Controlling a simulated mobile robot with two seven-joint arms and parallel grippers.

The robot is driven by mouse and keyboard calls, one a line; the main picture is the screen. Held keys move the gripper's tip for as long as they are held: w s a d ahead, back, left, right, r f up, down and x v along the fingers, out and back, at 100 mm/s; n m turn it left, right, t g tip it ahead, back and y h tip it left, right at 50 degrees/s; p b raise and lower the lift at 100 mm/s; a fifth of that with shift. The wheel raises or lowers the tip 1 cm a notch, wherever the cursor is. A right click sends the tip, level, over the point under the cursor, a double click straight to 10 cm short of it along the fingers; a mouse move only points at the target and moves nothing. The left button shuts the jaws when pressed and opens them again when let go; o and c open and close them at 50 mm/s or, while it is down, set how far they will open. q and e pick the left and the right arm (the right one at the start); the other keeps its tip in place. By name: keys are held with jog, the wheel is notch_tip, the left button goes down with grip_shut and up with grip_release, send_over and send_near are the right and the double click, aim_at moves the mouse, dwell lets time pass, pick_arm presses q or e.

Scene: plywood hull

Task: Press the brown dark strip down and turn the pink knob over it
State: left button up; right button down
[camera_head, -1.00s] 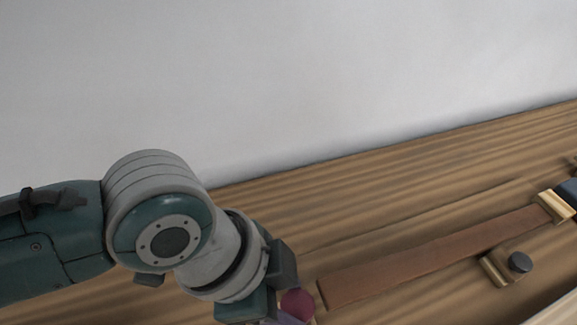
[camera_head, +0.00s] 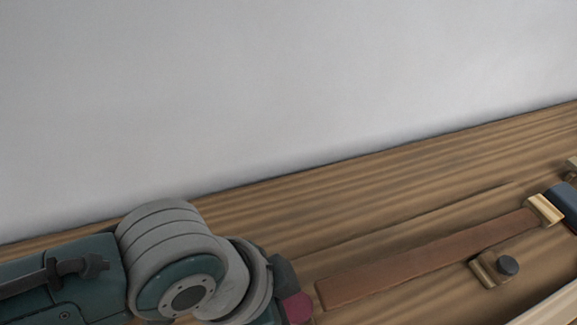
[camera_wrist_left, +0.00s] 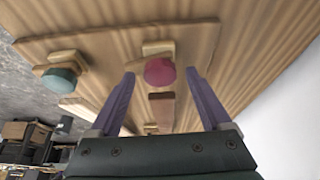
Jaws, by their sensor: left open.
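The brown dark strip (camera_head: 430,258) lies along the plywood in the head view. Its right end meets a light wooden block (camera_head: 545,208). The pink knob (camera_head: 298,308) is at the strip's left end, partly hidden by my left arm. In the left wrist view the pink knob (camera_wrist_left: 159,71) sits on a wooden block, with the strip (camera_wrist_left: 161,112) just below it. My left gripper (camera_wrist_left: 160,76) is open, its purple fingers on either side of the knob in that view; contact cannot be told. My right gripper is not in view.
A dark knob (camera_head: 508,265) on a small wooden block stands below the strip. A dark blue object (camera_head: 565,202) is at the right edge. The left wrist view shows a teal knob (camera_wrist_left: 60,80) to the left. The plywood above the strip is clear up to the pale wall (camera_head: 280,80).

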pick_arm(q)
jog(key=shift+r, duration=0.1)
jog(key=shift+a+r, duration=0.1)
jog(key=shift+r, duration=0.25)
jog(key=p+v, duration=0.2)
jog(key=v, duration=0.7)
